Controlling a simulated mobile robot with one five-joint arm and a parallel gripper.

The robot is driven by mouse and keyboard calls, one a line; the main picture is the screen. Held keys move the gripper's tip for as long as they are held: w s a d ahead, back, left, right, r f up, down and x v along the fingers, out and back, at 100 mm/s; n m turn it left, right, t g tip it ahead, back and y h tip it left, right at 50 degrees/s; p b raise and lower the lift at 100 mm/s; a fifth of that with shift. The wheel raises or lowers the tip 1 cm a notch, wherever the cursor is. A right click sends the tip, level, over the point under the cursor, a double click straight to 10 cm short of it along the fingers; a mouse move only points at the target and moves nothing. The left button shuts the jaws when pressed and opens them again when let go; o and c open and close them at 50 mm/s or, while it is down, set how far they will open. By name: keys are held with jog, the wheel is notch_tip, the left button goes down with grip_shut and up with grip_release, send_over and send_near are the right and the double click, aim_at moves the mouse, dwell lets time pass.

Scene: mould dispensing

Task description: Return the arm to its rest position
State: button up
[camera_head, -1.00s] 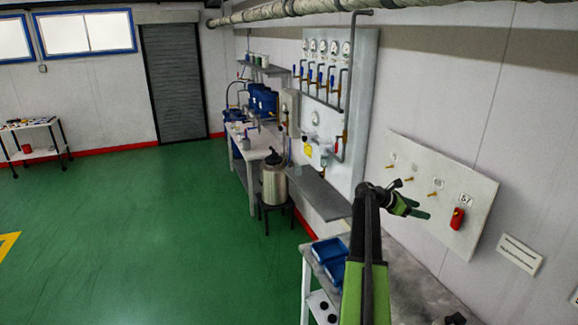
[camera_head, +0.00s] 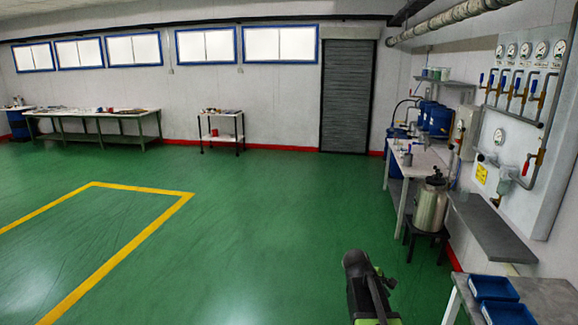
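My arm (camera_head: 366,292) shows at the bottom centre, low in the picture, as a dark rounded joint with a dark link and a little green at the lower edge. It is over the green floor, left of the near bench. The fingers of my gripper cannot be made out; they are hidden or below the picture's edge. Nothing held shows.
The near bench (camera_head: 545,294) with blue trays (camera_head: 494,288) is at lower right. A steel tank (camera_head: 431,208) on a stand, a grey shelf (camera_head: 490,228) and a white table (camera_head: 418,160) line the right wall. The green floor (camera_head: 250,230) is open ahead and left.

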jog(key=s+a+f+m+y, duration=0.3)
jog(key=s+a+m, duration=0.3)
jog(key=a, duration=0.3)
jog(key=s+a+f+m+g+y+b, duration=0.1)
jog(key=s+a+f+m+y, duration=0.2)
jog(key=s+a+m, duration=0.3)
jog(key=a, duration=0.3)
jog(key=shift+g, duration=0.3)
jog(key=shift+w, duration=0.1)
